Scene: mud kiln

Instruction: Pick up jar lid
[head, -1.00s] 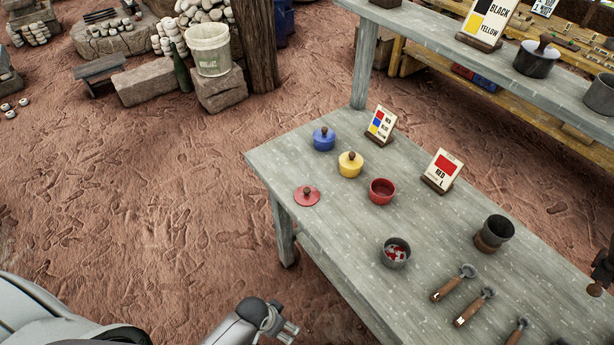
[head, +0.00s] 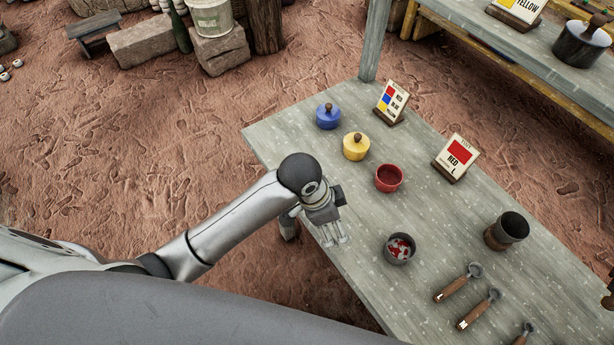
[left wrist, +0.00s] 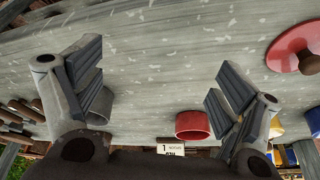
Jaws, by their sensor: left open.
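The red jar lid (left wrist: 284,48) with its brown wooden knob shows at the upper right of the left wrist view. In the head view it is hidden behind my left arm. My left gripper (head: 335,240) is open and empty over the table's near left edge. In the left wrist view its fingers (left wrist: 160,85) are spread wide, and the lid is outside them, beyond the right finger. The open red jar (head: 389,178) stands on the table behind the gripper and also shows in the left wrist view (left wrist: 193,126). My right gripper is not in view.
The grey table (head: 300,140) also bears a blue lidded jar (head: 327,117), a yellow lidded jar (head: 356,147) and a grey bowl with red pieces (head: 399,248). A red sign (head: 455,158), a dark cup (head: 510,229) and several wooden-handled scoops (head: 459,283) are farther right.

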